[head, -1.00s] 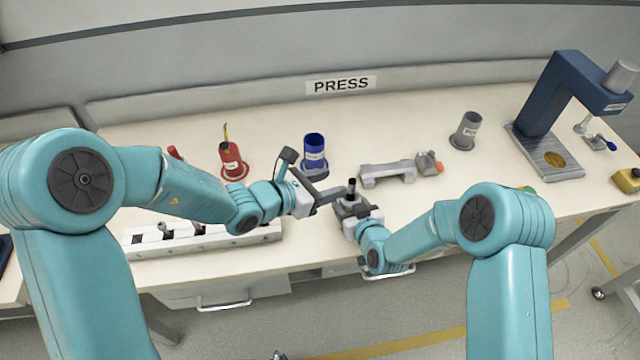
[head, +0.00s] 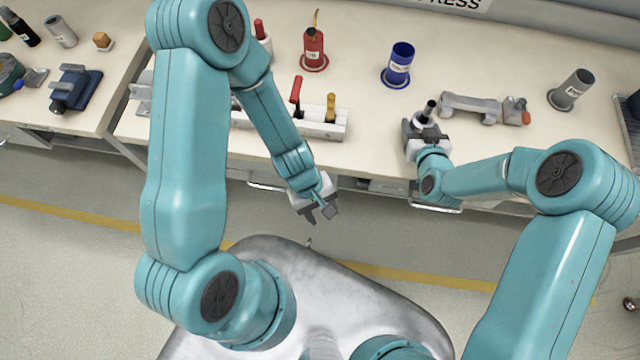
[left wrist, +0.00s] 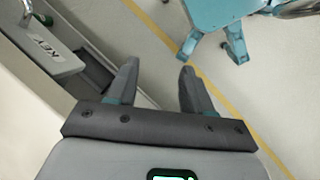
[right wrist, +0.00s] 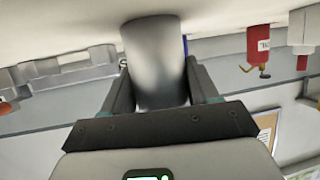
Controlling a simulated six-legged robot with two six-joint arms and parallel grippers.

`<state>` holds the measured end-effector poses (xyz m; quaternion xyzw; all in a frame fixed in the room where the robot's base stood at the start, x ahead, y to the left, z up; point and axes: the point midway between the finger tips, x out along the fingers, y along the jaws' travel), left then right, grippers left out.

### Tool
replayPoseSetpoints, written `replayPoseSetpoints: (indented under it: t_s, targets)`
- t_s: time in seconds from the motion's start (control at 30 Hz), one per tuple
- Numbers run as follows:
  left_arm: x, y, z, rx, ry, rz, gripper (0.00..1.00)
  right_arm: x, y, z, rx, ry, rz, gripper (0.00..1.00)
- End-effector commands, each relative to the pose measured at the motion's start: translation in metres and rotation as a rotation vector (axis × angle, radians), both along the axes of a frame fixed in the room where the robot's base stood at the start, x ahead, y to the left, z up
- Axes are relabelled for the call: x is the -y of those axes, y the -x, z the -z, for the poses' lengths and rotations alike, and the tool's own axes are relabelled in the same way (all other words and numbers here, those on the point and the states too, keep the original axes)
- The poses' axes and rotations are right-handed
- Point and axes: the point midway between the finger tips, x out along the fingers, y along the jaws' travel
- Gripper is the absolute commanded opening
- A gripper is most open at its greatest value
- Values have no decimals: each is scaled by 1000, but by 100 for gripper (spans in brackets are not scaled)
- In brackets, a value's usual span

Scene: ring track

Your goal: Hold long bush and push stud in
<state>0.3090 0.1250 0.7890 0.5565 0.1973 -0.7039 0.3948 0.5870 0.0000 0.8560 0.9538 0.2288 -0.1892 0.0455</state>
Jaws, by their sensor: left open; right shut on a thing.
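My right gripper (head: 424,135) is shut on a grey cylinder, which I take to be the long bush, near the table's front edge. The grey cylinder (right wrist: 155,60) fills the space between the fingers in the right wrist view. A dark upright peg (head: 429,108), perhaps the stud, shows above the right gripper in the head view. How deep it sits in the bush I cannot tell. My left gripper (head: 320,213) is open and empty, in front of the table edge and well apart from the bush. Its spread fingers (left wrist: 155,90) show in the left wrist view.
A grey fixture (head: 470,106) lies just right of the right gripper. Another bench with a blue vise (head: 76,90) is far left.

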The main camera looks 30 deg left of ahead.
Motion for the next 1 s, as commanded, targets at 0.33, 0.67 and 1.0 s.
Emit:
replayPoseSetpoints:
  t_s: [0.33, 0.67, 1.0]
  targets:
    - [0, 19, 34, 289, -10, 570, 51, 0, 2, 3, -9, 2, -1, 22]
    - [6, 20, 35, 345, 11, 644, 51, 0, 2, 3, -9, 2, -1, 22]
    - [5, 19, 35, 344, 11, 642, 51, 0, 1, 2, -6, 1, -1, 89]
